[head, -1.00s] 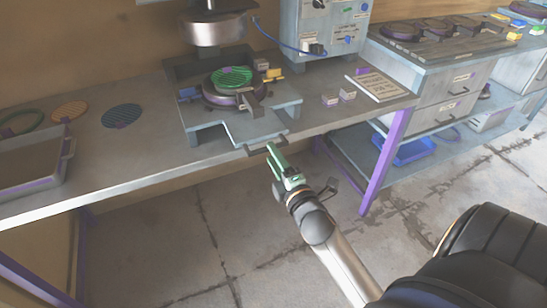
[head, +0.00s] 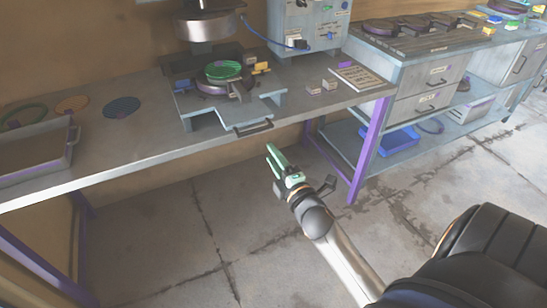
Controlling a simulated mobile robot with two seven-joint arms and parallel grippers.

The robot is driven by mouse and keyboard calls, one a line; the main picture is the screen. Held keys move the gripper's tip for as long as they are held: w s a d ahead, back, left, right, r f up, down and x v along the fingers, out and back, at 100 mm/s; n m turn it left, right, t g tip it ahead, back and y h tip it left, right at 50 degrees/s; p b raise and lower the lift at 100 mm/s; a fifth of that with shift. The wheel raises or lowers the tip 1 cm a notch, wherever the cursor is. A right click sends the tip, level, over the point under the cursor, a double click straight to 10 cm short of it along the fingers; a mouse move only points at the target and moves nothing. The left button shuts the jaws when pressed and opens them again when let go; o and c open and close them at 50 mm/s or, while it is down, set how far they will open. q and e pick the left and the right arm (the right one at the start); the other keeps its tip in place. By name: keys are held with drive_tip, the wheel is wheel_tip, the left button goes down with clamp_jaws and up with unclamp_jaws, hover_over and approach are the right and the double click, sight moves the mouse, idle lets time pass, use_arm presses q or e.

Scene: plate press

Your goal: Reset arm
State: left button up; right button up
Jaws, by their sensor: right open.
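My right gripper (head: 274,155) has green fingers, is open and empty, and hangs in free air in front of the workbench (head: 130,165). It is below and right of the dark front handle (head: 254,127) of the plate press, apart from it. The press (head: 208,24) has a metal head above a round dark base (head: 212,86). A green ribbed disc (head: 222,70) lies on that base. My left gripper is out of the frame.
A grey tray (head: 72,146) stands on the bench at left, near an orange disc (head: 72,104) and a blue disc (head: 122,107). A control box (head: 308,22) stands behind. A purple bench leg (head: 368,150) is right of my gripper. The floor in front is clear.

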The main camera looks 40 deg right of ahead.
drive_tip(key=shift+s, duration=0.25)
drive_tip(key=shift+a, duration=0.1)
idle(0.4)
drive_tip(key=s+a+f+m+g+y+p, duration=0.3)
drive_tip(key=s+a+f+m, duration=0.3)
drive_tip(key=s+a, duration=0.3)
drive_tip(key=s+a+f+m+g+y+p, duration=0.3)
drive_tip(key=s+a+f+m+g+p, duration=0.2)
drive_tip(key=s+a+f+m, duration=0.2)
drive_tip(key=s+a, duration=0.2)
drive_tip(key=s, duration=0.2)
drive_tip(key=shift+s+f+m+g+p, duration=0.15)
drive_tip(key=shift+f+m+g+p, duration=0.1)
drive_tip(key=shift+m+g+p, duration=0.05)
